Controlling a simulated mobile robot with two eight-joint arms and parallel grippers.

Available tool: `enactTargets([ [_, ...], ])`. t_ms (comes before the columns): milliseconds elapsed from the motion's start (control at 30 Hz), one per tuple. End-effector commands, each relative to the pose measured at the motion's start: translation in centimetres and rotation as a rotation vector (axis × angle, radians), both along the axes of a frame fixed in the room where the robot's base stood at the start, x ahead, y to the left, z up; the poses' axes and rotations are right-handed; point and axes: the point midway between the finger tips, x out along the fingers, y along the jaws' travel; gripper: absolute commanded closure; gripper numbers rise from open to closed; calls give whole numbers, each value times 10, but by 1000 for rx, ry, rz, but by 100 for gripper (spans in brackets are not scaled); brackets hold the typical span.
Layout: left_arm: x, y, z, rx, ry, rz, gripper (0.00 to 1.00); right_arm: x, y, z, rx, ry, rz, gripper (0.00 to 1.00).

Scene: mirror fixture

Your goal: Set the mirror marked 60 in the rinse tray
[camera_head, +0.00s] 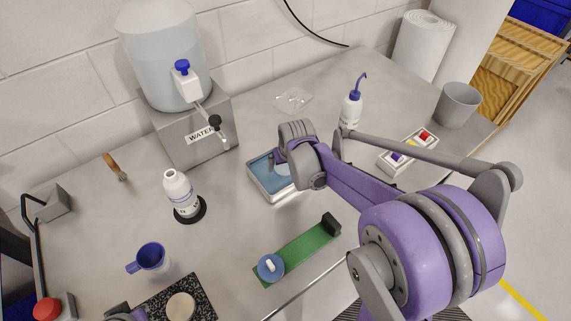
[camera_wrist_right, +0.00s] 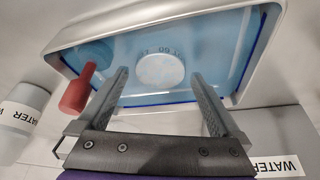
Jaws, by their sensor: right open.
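The rinse tray (camera_head: 262,188) is a metal-rimmed tray with a blue inside, in front of the water dispenser; its rim (camera_wrist_right: 200,12) also shows in the right wrist view. A pale round mirror (camera_wrist_right: 160,71) lies in the blue area, flat as far as I can tell. Marks run along its edge, but I cannot read them surely. My right gripper (camera_wrist_right: 158,80) is open and empty, its fingers apart on either side of the mirror in that view; contact cannot be told. Only a purple-grey bit, perhaps my left gripper (camera_head: 125,314), shows at the bottom edge.
A white bottle (camera_head: 178,188), blue mug (camera_head: 152,257), green strip (camera_head: 308,248) and dark speckled slab (camera_head: 205,295) with a pale disc (camera_head: 181,307) stand left and front. A wash bottle (camera_head: 351,108) and grey bin (camera_head: 458,104) stand right.

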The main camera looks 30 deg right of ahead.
Motion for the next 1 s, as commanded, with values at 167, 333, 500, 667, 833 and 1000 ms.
enactTargets([
  [167, 2, 0, 6, 0, -4, 0, 100, -13, 3, 32, 0, -1, -1, 0],
  [333, 5, 0, 11, 0, -9, 0, 100, -27, 7, 67, 0, -1, -1, 0],
  [500, 6, 0, 15, 0, -12, 0, 100, -37, 10, 93, 0, -1, -1, 0],
  [667, 7, 0, 16, 0, -13, 0, 100, -44, 13, 105, 0, -1, 2, 0],
  [833, 7, 0, 16, 0, -13, 0, 100, -76, 43, 101, -4, -20, 58, 0],
  [1000, 7, 0, 16, 0, -13, 0, 100, -133, 87, 80, -10, -61, 155, 0],
])
